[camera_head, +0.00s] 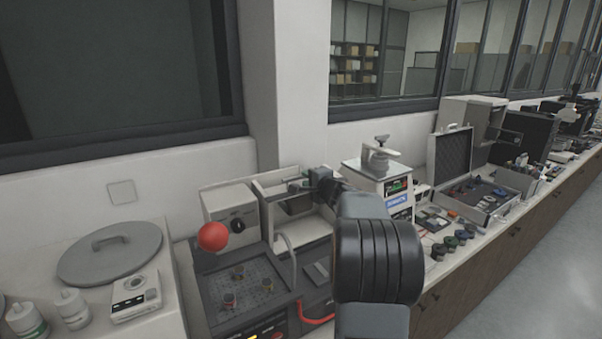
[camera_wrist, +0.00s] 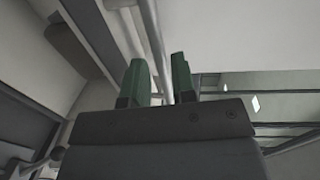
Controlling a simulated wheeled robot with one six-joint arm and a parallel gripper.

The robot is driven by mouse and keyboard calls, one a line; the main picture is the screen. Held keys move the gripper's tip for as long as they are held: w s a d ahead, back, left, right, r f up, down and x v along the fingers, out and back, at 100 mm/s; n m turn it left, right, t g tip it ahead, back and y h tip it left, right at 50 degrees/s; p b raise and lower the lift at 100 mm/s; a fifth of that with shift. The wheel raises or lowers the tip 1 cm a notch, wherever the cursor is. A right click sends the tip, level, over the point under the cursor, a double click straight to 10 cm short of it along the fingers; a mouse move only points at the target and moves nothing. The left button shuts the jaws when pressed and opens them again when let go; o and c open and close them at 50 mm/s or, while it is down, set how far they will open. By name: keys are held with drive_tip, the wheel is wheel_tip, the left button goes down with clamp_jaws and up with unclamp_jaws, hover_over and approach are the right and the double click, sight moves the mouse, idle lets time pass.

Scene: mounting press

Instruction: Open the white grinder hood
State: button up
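The white grinder hood (camera_head: 268,188) stands on the bench behind the dark tray, left of my arm in the head view. It is a boxy white housing with an open-looking front, partly covered by my wrist. My gripper (camera_head: 292,186) is at its upper edge. In the wrist view, the two green fingertips of my gripper (camera_wrist: 160,82) stand a little apart. A thin grey bar (camera_wrist: 153,35) runs down between them, close to the right finger. Whether the fingers press on it cannot be told. A pale panel (camera_wrist: 225,35) fills the upper right there.
A white control box with a black knob (camera_head: 236,226) and a red ball (camera_head: 212,236) are at left. A dark tray (camera_head: 215,290) lies in front. A scale-like device (camera_head: 380,165) and open case (camera_head: 480,195) stand to the right. A round grey lid (camera_head: 110,252) lies far left.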

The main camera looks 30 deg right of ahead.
drive_tip(key=shift+w+f+p, duration=0.2)
drive_tip(key=shift+w+p, duration=0.3)
drive_tip(key=shift+w, duration=1.25)
clamp_jaws()
